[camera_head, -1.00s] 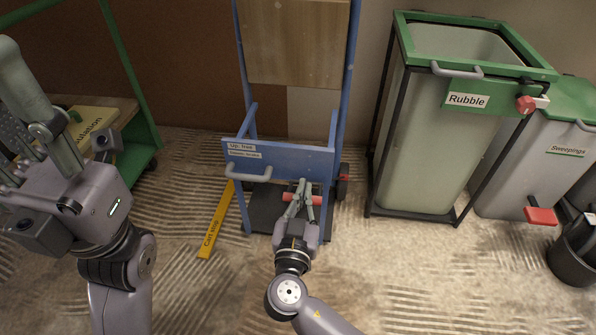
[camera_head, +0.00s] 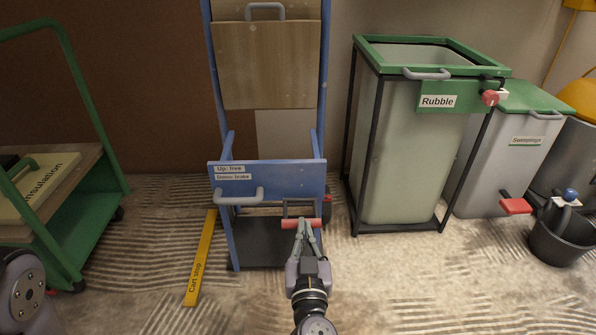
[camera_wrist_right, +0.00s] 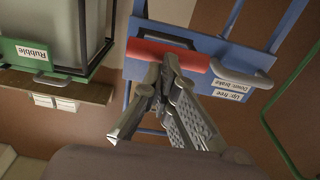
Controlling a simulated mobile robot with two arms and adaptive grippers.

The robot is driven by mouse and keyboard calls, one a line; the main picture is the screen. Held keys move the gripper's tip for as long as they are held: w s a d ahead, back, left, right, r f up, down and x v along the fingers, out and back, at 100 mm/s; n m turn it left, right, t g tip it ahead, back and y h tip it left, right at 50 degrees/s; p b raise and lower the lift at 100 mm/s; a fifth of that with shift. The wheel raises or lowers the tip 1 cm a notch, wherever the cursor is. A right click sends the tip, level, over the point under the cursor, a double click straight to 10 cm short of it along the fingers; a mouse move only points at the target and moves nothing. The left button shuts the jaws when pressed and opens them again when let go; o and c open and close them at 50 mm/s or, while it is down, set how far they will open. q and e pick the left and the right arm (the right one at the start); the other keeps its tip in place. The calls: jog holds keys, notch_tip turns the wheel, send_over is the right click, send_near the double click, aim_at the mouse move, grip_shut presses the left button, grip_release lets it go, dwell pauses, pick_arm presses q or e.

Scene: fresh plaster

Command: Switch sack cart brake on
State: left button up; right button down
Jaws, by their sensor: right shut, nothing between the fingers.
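The blue sack cart (camera_head: 268,179) stands upright against the wall. Its crossbar has a grey handle (camera_head: 238,197) and a label (camera_head: 231,173) reading "Up: free" and "Down: brake". The red brake bar (camera_head: 288,224) sits below the crossbar on a grey lever, near the right wheel. My left gripper is out of frame; part of my left arm shows lower left.
A yellow cart stop (camera_head: 201,262) lies on the floor left of the cart. A green trolley (camera_head: 85,232) stands at left. The rubble bin (camera_head: 408,160) and sweepings bin (camera_head: 505,160) stand at right, with a black bucket (camera_head: 562,240). Floor in front is clear.

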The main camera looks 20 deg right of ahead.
dwell(0.6)
jog(key=v, duration=1.2)
